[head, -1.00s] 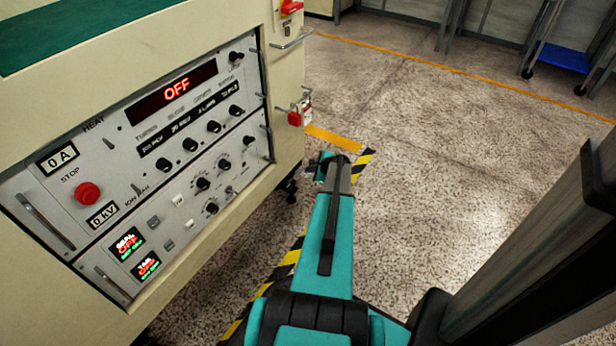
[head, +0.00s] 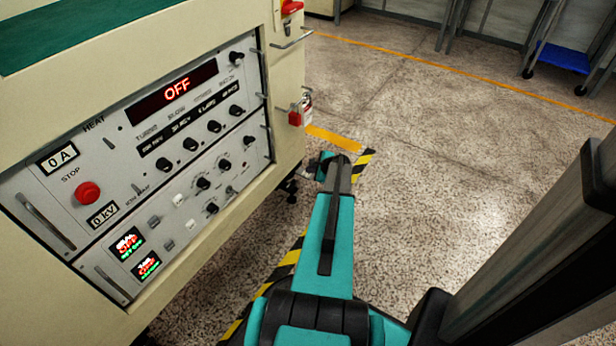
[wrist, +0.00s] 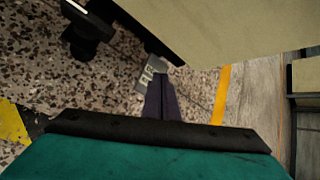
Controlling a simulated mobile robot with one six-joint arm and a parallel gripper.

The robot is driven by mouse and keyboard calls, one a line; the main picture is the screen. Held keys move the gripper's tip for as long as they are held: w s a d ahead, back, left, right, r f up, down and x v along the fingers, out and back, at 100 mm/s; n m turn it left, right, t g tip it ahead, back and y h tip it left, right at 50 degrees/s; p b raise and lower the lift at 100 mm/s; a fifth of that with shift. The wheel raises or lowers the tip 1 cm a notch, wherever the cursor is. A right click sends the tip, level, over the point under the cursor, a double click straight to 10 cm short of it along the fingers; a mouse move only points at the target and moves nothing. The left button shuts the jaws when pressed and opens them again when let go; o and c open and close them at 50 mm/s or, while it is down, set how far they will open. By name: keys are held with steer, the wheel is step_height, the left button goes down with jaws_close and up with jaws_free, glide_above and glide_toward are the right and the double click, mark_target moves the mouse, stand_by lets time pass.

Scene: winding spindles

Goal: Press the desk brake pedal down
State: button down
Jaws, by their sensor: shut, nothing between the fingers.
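A small grey plate with pale lettering (wrist: 149,74), seemingly the brake pedal, shows in the wrist view near the floor by the cream cabinet's lower edge. The lettering is only partly readable. My gripper (wrist: 160,92) is shut and empty, its dark fingers pointing at the plate and overlapping its right part in the picture. I cannot tell whether the tips touch it or whether it is pressed.
The cream cabinet (head: 235,285) with its control panel (head: 150,170) stands close on the left of my arm. A dark foot or caster (wrist: 88,42) is under it. Yellow-black tape (head: 288,262) marks the floor. Speckled floor to the right (head: 440,170) is clear.

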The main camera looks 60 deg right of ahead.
mark_target(308, 175)
steer(key=shift+f+b, duration=0.45)
steer(key=shift+f, duration=1.15)
stand_by(2.2)
steer(key=shift+r, duration=0.1)
steer(key=shift+r+p, duration=1.25)
steer(key=shift+r, duration=0.3)
steer(key=shift+r+p, duration=1.7)
steer(key=shift+r, duration=0.8)
steer(key=shift+s, duration=0.1)
